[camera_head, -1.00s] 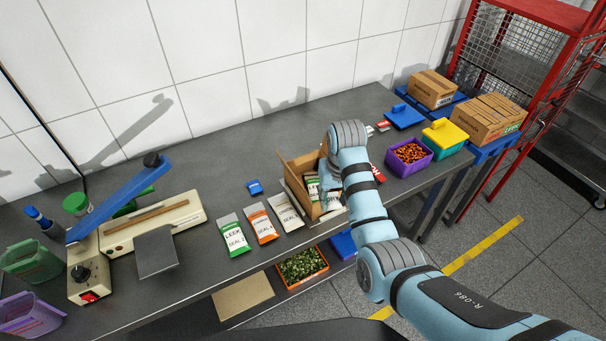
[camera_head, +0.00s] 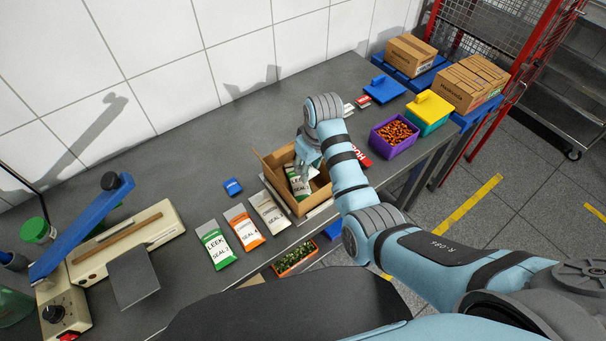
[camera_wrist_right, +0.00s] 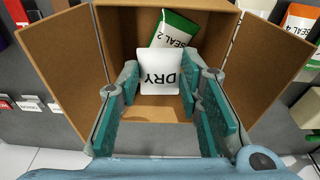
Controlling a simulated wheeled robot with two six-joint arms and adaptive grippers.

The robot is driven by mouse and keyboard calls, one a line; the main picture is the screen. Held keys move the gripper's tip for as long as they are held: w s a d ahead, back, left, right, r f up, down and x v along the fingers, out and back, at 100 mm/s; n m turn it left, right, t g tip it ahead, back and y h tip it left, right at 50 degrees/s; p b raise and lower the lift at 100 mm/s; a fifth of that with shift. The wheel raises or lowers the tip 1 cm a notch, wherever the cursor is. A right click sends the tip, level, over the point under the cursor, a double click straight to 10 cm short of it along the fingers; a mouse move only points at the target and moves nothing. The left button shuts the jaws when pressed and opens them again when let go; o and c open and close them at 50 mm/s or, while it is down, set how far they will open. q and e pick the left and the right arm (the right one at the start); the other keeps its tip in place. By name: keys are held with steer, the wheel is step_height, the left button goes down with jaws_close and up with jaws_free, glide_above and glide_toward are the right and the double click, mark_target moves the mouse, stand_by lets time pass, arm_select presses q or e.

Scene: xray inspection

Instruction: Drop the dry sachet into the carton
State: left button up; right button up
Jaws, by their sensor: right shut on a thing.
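The open brown carton (camera_head: 318,199) stands on the grey bench, flaps spread; it also fills the right wrist view (camera_wrist_right: 60,65). My right gripper (camera_head: 305,168) is over the carton's opening. In the right wrist view, my right gripper (camera_wrist_right: 160,85) has its teal fingers either side of the white sachet marked DRY (camera_wrist_right: 158,72). It is shut on the sachet. Behind the sachet, inside the carton, lies a green-topped packet marked SEAL 2 (camera_wrist_right: 175,28). The sachet cannot be made out clearly in the head view. My left gripper is out of view.
Green (camera_head: 216,246), orange (camera_head: 244,227) and pale (camera_head: 269,212) packets lie left of the carton. A purple bin (camera_head: 394,139) stands to its right. A sealer with a blue lever (camera_head: 80,228) is at the left. The bench behind the carton is mostly clear.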

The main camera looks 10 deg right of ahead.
steer(key=shift+w+f, duration=0.2)
steer(key=shift+w, duration=0.2)
steer(key=o, duration=0.5)
steer(key=shift+w+f, duration=0.35)
steer(key=shift+w, duration=0.3)
steer(key=o, duration=0.5)
steer(key=shift+w+f, duration=0.35)
steer(key=shift+w, duration=0.3)
steer(key=shift+s, duration=0.1)
steer(key=shift+s+r, duration=0.2)
steer(key=shift+s, duration=0.1)
steer(key=shift+s+r, duration=0.4)
steer(key=shift+r, duration=0.15)
step_height(320, 180, up, 6)
steer(key=shift+d+f, duration=0.1)
steer(key=shift+d, duration=0.05)
steer(key=shift+s+r, duration=0.25)
steer(key=shift+r, duration=0.1)
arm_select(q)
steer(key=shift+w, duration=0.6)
arm_select(e)
steer(key=shift+s, duration=0.1)
